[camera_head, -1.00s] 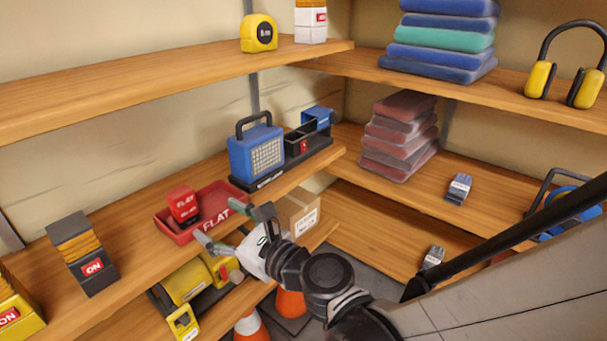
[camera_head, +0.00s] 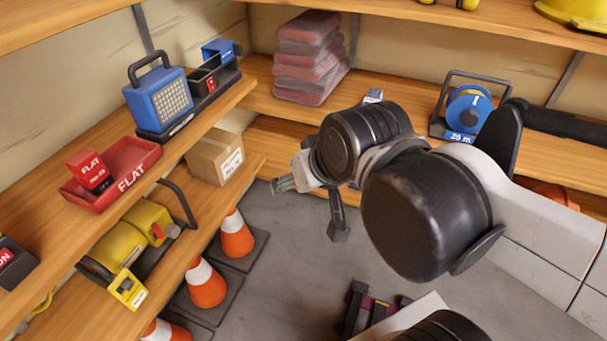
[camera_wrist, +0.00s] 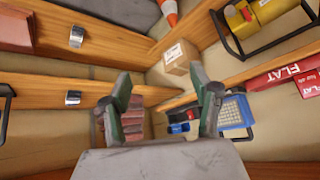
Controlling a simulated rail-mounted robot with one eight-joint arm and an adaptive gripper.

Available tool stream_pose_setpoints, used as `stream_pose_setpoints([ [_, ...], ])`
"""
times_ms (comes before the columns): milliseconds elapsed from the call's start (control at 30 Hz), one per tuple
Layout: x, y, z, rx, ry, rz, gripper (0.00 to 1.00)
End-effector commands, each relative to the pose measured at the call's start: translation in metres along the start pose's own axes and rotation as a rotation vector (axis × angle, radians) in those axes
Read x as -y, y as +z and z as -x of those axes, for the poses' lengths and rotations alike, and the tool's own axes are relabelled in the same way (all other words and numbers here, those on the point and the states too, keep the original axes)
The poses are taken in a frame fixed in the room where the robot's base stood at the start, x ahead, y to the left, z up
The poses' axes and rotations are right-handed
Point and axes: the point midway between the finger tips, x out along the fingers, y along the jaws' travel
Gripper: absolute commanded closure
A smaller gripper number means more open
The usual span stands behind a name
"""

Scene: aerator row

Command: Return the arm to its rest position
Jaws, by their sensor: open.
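My gripper (camera_head: 308,208) hangs over the open floor in front of the shelves in the head view, with its fingers spread and nothing between them. In the wrist view my gripper (camera_wrist: 162,90) shows two greenish-grey fingers wide apart and empty. My arm is folded in front of the right-hand shelves and hides part of them. The red FLAT tray (camera_head: 126,180) stands on the left shelf with a red FLAT box (camera_head: 91,169) in it, clear of my gripper.
A blue lamp (camera_head: 157,98), a cardboard box (camera_head: 214,156) and a yellow machine (camera_head: 125,245) sit on the left shelves. Traffic cones (camera_head: 236,236) stand on the floor below. A cable reel (camera_head: 468,108) is on the right shelf.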

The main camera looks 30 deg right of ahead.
Motion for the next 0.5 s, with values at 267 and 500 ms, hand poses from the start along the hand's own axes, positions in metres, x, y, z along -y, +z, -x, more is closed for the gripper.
stream_pose_setpoints([
  [267,-0.0136,0.0054,0.0063,0.018,0.047,0.066,0.41],
  [500,-0.0126,0.0019,0.0105,0.017,0.045,0.064,0.41],
])
